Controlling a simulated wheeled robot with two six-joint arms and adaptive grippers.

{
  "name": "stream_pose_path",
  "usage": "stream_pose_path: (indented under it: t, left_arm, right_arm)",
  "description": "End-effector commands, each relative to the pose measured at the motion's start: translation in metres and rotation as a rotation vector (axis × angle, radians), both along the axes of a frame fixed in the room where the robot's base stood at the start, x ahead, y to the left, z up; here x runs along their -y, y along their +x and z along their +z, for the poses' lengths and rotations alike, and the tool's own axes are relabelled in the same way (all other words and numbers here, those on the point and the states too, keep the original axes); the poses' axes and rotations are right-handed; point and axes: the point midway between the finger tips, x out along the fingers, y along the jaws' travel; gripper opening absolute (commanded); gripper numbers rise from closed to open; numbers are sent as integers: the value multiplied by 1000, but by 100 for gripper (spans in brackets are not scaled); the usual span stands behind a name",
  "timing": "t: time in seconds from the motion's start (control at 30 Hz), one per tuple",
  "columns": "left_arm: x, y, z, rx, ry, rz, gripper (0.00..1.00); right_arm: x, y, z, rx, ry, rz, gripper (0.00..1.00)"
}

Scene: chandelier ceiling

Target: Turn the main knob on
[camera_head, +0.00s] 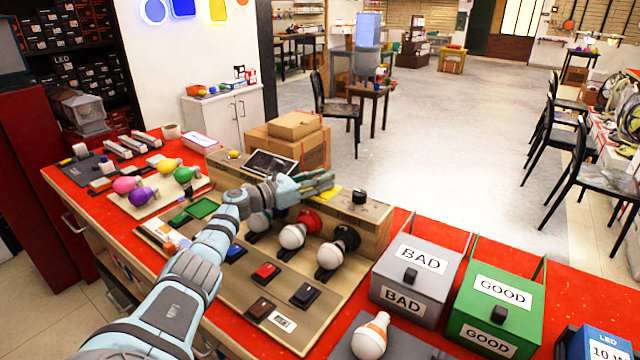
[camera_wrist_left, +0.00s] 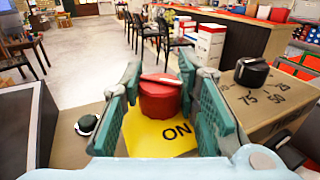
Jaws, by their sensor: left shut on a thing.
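The main knob (camera_wrist_left: 160,100) is red with a pale bar across its top. It sits on a yellow plate (camera_wrist_left: 150,142) marked ON in the left wrist view. My left gripper (camera_wrist_left: 159,76) has its two teal fingers on either side of the knob and is shut on it. In the head view my left gripper (camera_head: 322,183) reaches over the top of the wooden test box (camera_head: 372,222). There the fingers hide the knob, and only a bit of the yellow plate (camera_head: 321,194) shows. My right gripper is not in view.
A black dial (camera_head: 359,197) stands to the right on the same box; its numbers show in the wrist view. In front are bulbs (camera_head: 292,236) and coloured switches (camera_head: 266,271). The grey BAD box (camera_head: 414,283) and green GOOD box (camera_head: 497,308) stand right. Cardboard boxes (camera_head: 300,148) stand behind.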

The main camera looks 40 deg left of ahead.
Motion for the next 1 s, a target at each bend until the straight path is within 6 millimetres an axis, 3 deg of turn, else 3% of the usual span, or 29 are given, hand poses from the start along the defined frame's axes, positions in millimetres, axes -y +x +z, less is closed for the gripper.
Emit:
stream_pose_path:
  t: [0.2, 0.23, 0.37, 0.7, 1.0]
  left_arm:
    - [0, 0, 1, 0, 0, 2, 1]
    - [0, 0, 1, 0, 0, 2, 32]
    - [0, 0, 0, 0, 0, 1, 49]
    - [-2, -5, -1, -2, 4, 2, 49]
    - [-18, -59, -2, -6, 6, 1, 49]
  right_arm:
    - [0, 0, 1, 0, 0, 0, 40]
    - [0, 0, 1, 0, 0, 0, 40]
    - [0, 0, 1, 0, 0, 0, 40]
    - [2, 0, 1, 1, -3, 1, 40]
    - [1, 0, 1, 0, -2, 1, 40]
